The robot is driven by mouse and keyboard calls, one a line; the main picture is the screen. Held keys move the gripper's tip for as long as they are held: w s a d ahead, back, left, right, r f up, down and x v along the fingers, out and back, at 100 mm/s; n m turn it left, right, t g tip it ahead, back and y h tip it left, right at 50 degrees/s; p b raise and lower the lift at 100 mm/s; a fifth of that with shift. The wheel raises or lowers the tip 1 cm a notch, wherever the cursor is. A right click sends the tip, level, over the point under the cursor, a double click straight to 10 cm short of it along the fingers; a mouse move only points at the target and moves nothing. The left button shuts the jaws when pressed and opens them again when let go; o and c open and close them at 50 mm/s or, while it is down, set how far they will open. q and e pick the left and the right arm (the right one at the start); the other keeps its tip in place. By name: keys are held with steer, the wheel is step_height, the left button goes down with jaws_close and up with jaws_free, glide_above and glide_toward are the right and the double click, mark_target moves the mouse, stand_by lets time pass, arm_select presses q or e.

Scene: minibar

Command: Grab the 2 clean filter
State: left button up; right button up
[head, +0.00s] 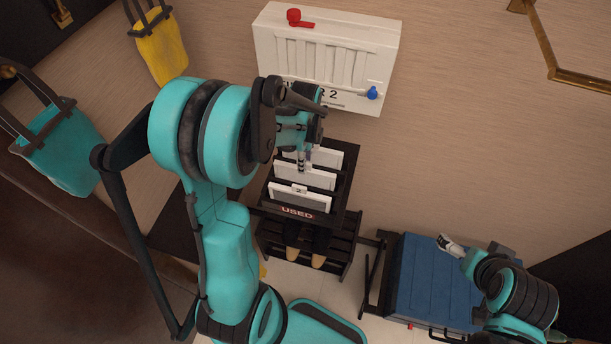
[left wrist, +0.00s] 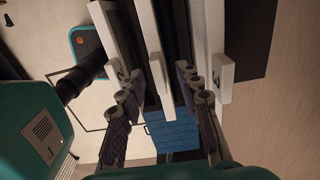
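A black rack (head: 343,188) with a front label "USED" holds white-framed filters upright. The front filter (head: 300,200) has a tag that seems to read "2". Another filter (head: 318,178) stands behind it, and a third is partly hidden by my arm. My left gripper (head: 303,163) points down at the rack. In the left wrist view its fingers (left wrist: 161,92) are apart, with a white filter edge (left wrist: 160,65) between them; contact is not clear. A tagged filter (left wrist: 218,60) stands to the right there. My right gripper (head: 449,244) is far right of the rack, too small to judge.
A white wall unit (head: 325,55) with a red valve and a blue knob hangs behind the rack; its label is partly hidden, ending in "R 2". A blue case (head: 425,280) stands right of the rack. Yellow (head: 160,52) and teal (head: 60,150) bags hang at left.

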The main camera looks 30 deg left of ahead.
arm_select(q)
steer(key=shift+f, duration=0.7)
jaws_close()
